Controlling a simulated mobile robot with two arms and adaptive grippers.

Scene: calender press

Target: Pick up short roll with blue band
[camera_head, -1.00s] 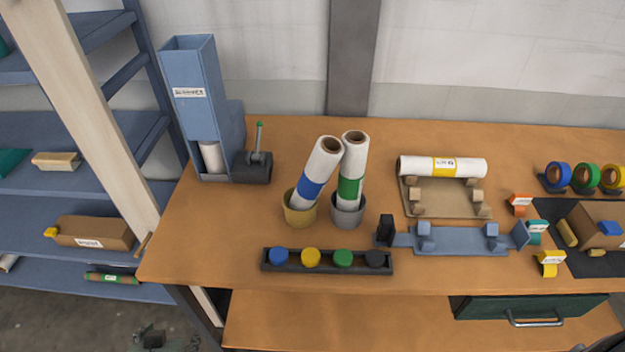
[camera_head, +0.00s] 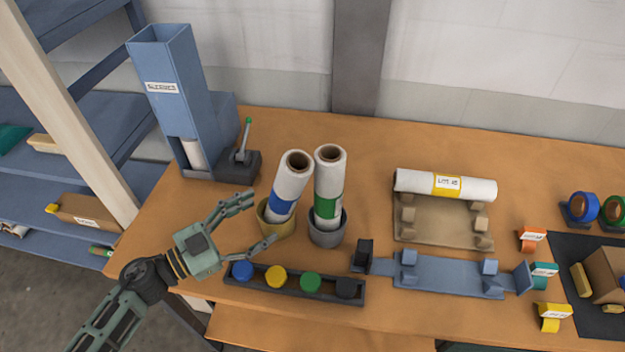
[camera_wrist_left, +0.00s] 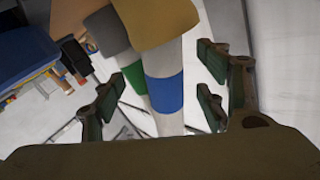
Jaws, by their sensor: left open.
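The short roll with the blue band (camera_head: 283,203) is white with a brown core and leans upright in a yellow pot (camera_head: 276,224). In the left wrist view the blue band (camera_wrist_left: 164,95) shows between my open fingers. My left gripper (camera_head: 262,218) is open, its fingers pointing toward the roll from the left in the head view. I see no contact between fingers and roll. A similar roll with a green band (camera_head: 327,204) stands close to the right in a grey pot (camera_head: 327,235). My right gripper is not in view.
A dark tray with several coloured caps (camera_head: 294,283) lies in front of the pots. A blue dispenser (camera_head: 178,100) stands at the back left. A yellow-banded roll (camera_head: 420,183) rests on a tan stand, behind a blue cradle (camera_head: 450,275), to the right.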

